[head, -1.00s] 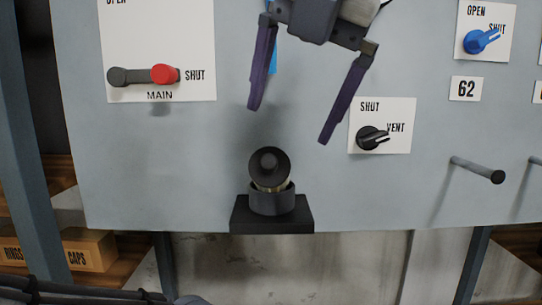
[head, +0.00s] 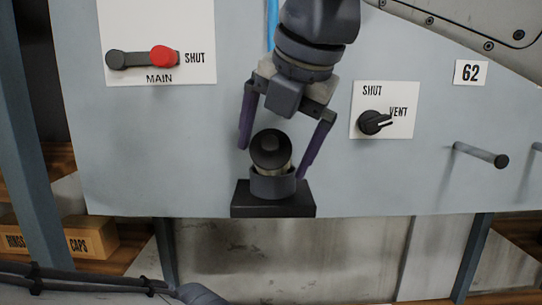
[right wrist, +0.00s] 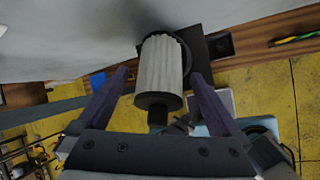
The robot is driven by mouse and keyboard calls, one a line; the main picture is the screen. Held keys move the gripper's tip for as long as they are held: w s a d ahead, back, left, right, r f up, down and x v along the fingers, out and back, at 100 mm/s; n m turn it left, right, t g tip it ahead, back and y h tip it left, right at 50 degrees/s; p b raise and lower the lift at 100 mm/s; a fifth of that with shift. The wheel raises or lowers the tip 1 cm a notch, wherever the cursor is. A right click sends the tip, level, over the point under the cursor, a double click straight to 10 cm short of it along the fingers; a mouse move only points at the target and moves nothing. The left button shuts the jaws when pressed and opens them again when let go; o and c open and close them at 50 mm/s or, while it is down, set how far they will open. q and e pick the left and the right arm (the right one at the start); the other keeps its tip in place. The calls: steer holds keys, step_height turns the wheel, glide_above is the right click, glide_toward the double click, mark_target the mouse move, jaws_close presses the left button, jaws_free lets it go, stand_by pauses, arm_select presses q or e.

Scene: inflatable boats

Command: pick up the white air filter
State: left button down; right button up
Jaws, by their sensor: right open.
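The white air filter (head: 270,149) stands in a round black cup on a black block (head: 273,206) at the lower edge of the panel. In the head view its dark end cap with a knob faces me and hides most of the white body. In the right wrist view the filter (right wrist: 160,65) shows its white pleated side. My right gripper (head: 276,157) is open, with its purple fingers on either side of the filter. In the right wrist view (right wrist: 160,76) gaps show between the filter and both fingers. My left gripper is not in view.
On the grey panel (head: 200,150) are a red-ended MAIN lever (head: 150,57) at the left and a black vent knob (head: 376,122) to the right. A rod (head: 481,154) sticks out farther right. A cardboard box (head: 92,239) sits on a shelf at lower left.

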steer(key=c, duration=1.5)
jaws_close()
steer(key=shift+r, duration=0.15)
